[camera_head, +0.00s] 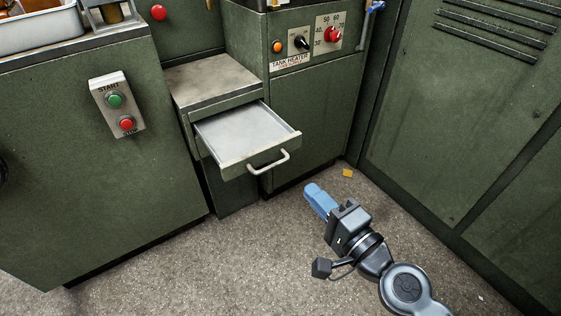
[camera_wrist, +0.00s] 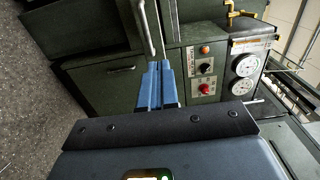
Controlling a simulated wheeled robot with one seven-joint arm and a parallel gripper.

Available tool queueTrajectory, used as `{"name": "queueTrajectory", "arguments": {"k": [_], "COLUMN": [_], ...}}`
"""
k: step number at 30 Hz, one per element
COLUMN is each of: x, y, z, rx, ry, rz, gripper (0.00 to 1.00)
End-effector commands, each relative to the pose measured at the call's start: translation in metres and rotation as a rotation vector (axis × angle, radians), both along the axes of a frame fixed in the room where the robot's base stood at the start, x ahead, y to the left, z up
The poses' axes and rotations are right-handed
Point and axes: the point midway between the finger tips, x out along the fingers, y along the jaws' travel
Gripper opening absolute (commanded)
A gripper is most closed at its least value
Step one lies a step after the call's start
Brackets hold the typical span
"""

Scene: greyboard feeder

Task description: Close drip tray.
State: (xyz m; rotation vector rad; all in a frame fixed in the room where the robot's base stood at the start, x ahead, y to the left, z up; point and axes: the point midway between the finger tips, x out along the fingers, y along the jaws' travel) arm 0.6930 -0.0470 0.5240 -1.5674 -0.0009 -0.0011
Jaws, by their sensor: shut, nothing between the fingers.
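The drip tray (camera_head: 245,135) is a shallow metal drawer pulled out from the green cabinet under a grey top. Its pale interior is visible and looks empty. A light bar handle (camera_head: 270,163) is on its front; a pale bar that looks like this handle (camera_wrist: 145,28) shows just beyond my fingertips in the wrist view. My gripper (camera_head: 312,190) has blue fingers shut with nothing between them. It is to the lower right of the handle in the head view, apart from it. The blue fingers also show in the wrist view (camera_wrist: 158,68).
A start/stop button box (camera_head: 118,104) is on the green cabinet at left. A green locker (camera_head: 450,110) stands at right. A small yellow scrap (camera_head: 348,173) lies on the otherwise mostly clear floor.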

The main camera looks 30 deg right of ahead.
Motion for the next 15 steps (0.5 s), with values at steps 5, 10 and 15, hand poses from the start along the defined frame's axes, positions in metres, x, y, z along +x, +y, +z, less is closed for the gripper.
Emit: {"name": "queueTrajectory", "arguments": {"k": [5,10,15], "x": [0.025,0.056,0.087], "y": [-0.001,-0.001,-0.001], "z": [0.004,0.004,0.003], "rx": [0.000,-0.003,-0.003], "ry": [-0.002,-0.001,-0.001], "rz": [-0.001,-0.002,-0.001], "gripper": [0.00,0.00,0.00]}}
